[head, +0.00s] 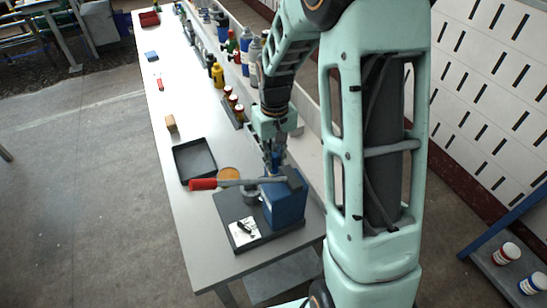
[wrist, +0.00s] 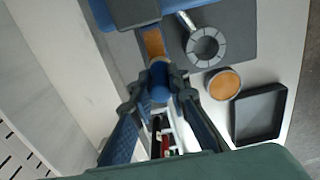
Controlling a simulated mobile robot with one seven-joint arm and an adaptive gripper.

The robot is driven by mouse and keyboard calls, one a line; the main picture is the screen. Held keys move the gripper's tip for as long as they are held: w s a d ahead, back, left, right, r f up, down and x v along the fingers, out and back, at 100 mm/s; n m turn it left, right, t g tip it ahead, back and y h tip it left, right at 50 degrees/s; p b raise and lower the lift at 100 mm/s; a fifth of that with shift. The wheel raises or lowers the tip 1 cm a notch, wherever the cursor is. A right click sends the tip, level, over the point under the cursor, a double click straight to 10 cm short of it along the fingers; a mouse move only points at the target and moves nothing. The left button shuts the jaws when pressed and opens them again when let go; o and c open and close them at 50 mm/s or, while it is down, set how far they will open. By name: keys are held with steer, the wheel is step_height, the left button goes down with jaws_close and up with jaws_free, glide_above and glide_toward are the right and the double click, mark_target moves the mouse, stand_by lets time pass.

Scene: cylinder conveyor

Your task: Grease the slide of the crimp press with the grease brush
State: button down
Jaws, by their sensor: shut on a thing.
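My gripper (wrist: 160,78) is shut on the grease brush (wrist: 154,42), holding it by its blue handle; the tan bristles point away from me. In the head view my gripper (head: 273,168) is just behind the press lever, and the brush is mostly hidden there. The crimp press (head: 286,205) has a blue body, a grey lever with a red grip and a dark base plate. The wrist view shows its blue body (wrist: 132,12) close to the bristles and its ring-shaped head to the right. I cannot tell whether the bristles touch the press. A round tin of amber grease (wrist: 224,84) stands beside the base plate.
An empty dark tray (head: 194,160) lies beyond the tin, with a small wooden block (head: 170,123) farther along the table. Bottles (head: 217,75) and red-capped jars (head: 233,103) line the table's right side.

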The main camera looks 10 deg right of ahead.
steer(key=shift+r, duration=0.15)
steer(key=shift+r+p, duration=3.2)
steer(key=shift+r, duration=1.2)
